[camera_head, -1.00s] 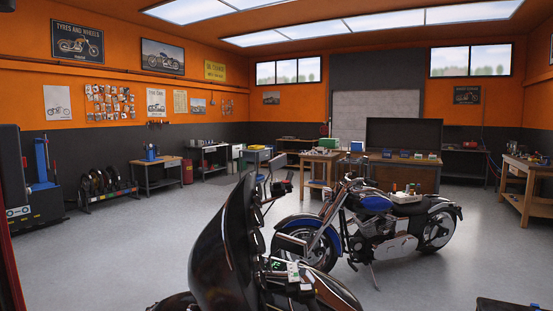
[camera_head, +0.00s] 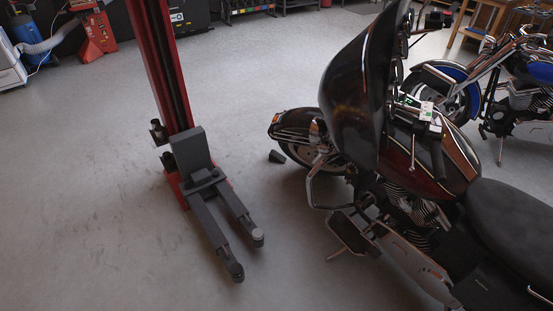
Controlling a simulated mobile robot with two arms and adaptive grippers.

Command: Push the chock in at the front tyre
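A small dark wedge-shaped chock (camera_head: 277,156) lies on the grey floor just left of the front tyre (camera_head: 300,152) of the dark red motorcycle (camera_head: 425,150). A narrow strip of floor seems to show between chock and tyre. The tyre sits under a dark front fender (camera_head: 296,124); its right part is hidden by the fairing (camera_head: 360,85) and the crash bar. The motorcycle faces left and away, with its seat at the lower right. Neither of my grippers is in the picture.
A red lift post (camera_head: 165,80) with dark forked arms (camera_head: 222,225) stands left of the motorcycle. A blue motorcycle (camera_head: 525,75) is at the upper right. Red equipment (camera_head: 95,32) stands at the upper left. The floor at left and between post and front tyre is clear.

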